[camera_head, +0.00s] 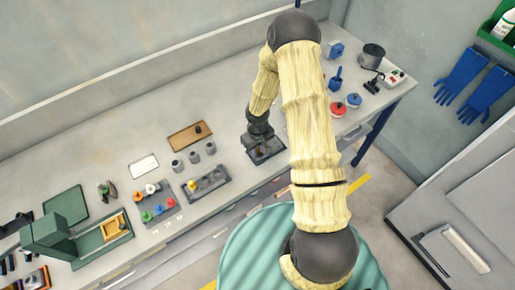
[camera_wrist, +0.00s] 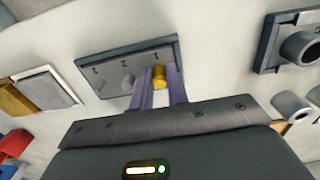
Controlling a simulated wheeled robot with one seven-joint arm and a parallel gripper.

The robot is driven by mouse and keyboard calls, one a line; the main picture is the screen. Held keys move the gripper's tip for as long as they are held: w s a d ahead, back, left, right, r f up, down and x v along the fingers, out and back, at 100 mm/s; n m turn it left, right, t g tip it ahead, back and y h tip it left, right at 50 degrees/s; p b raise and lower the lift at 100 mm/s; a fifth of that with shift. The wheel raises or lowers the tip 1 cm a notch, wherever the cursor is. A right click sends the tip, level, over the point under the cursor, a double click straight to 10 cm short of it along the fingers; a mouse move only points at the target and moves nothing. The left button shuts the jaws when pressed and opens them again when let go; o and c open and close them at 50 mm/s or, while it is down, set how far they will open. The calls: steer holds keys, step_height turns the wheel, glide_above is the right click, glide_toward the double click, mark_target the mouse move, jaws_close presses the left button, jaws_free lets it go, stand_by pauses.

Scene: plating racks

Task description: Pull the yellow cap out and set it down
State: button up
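The yellow cap (camera_wrist: 160,78) is a small ribbed cylinder on a dark grey panel (camera_wrist: 110,58) marked with numbers, in the wrist view. It sits at the panel's right end, by the number 1. My gripper (camera_wrist: 160,76) has one finger on each side of the cap. Both fingers look pressed against it, with no clear gap. The cap still meets the panel; its lower end is partly hidden by the fingers. In the head view my gripper (camera_head: 262,143) is low over the bench, and the cap between its fingers cannot be made out.
A grey block (camera_wrist: 290,45) with a thick cylinder is at the right. In the head view, a rack of coloured caps (camera_head: 154,218) and a brown tray (camera_head: 185,137) lie to the left. Red discs (camera_head: 337,109) lie right.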

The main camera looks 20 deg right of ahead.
mark_target(258, 149)
jaws_close()
steer(key=shift+r, duration=0.15)
steer(key=shift+r+p, duration=1.6)
steer(key=shift+r, duration=0.35)
steer(key=shift+f, duration=0.1)
